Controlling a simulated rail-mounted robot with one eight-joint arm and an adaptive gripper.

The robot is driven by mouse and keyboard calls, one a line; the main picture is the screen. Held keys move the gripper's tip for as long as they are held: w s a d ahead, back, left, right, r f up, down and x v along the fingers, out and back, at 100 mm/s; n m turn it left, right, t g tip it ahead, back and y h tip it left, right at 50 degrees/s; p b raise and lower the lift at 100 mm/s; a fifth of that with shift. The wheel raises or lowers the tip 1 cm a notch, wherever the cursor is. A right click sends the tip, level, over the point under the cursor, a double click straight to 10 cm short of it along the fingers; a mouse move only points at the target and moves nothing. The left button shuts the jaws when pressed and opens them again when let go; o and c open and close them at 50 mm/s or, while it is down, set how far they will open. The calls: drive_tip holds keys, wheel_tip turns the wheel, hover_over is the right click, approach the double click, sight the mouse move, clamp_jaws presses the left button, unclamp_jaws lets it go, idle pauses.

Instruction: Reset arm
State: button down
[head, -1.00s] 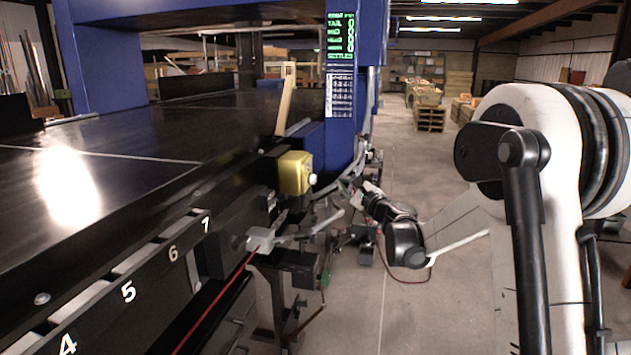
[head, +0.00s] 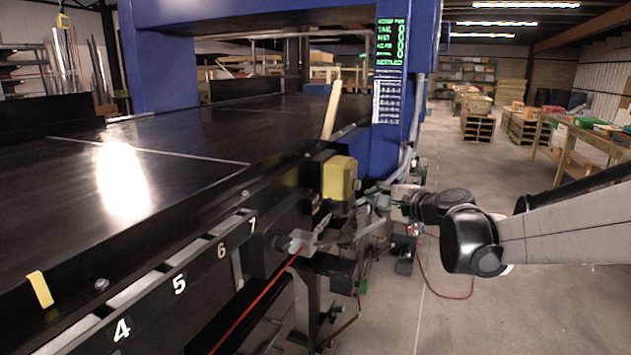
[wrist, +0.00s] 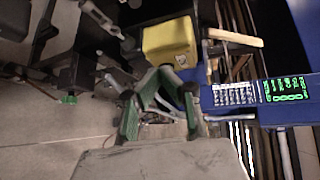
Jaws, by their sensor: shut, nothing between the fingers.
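My arm reaches in from the right in the head view. My gripper (head: 376,203) is beside the blue frame post, near the yellow box (head: 340,177) on the conveyor's side, partly lost among grey pipes and cables. In the wrist view the green fingers of my gripper (wrist: 160,86) come together, shut and empty. The yellow box (wrist: 169,41) lies beyond the fingertips there. I cannot tell from these views whether the fingers touch anything.
The black conveyor (head: 190,135) fills the left, with numbered side slots. A blue post (head: 385,130) carries a green-lit display (head: 391,42). A red cord (head: 258,300) runs along the side.

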drive_tip(key=s+a+f+n+g+h, duration=0.1)
drive_tip(key=s+n, duration=0.1)
drive_tip(key=s, duration=0.4)
drive_tip(key=s+a+n+g, duration=0.1)
drive_tip(key=s+n+g, duration=0.15)
drive_tip(key=s, duration=0.35)
drive_tip(key=s+d+f+n+g+h, duration=0.1)
drive_tip(key=s+d+f+n+h, duration=0.1)
drive_tip(key=s, duration=0.6)
drive_tip(key=s+d+f+n+g+h, duration=0.1)
drive_tip(key=s+d+f+n+h, duration=0.1)
drive_tip(key=s, duration=0.7)
drive_tip(key=s+d+f+n+g+h, duration=0.1)
drive_tip(key=s+d+f+n+h, duration=0.1)
drive_tip(key=s+f+n, duration=0.3)
drive_tip(key=s+d+f, duration=0.1)
drive_tip(key=s, duration=0.3)
drive_tip(key=shift+d+f+h, duration=0.15)
drive_tip(key=shift+f+h, duration=0.15)
drive_tip(key=shift+s, duration=0.1)
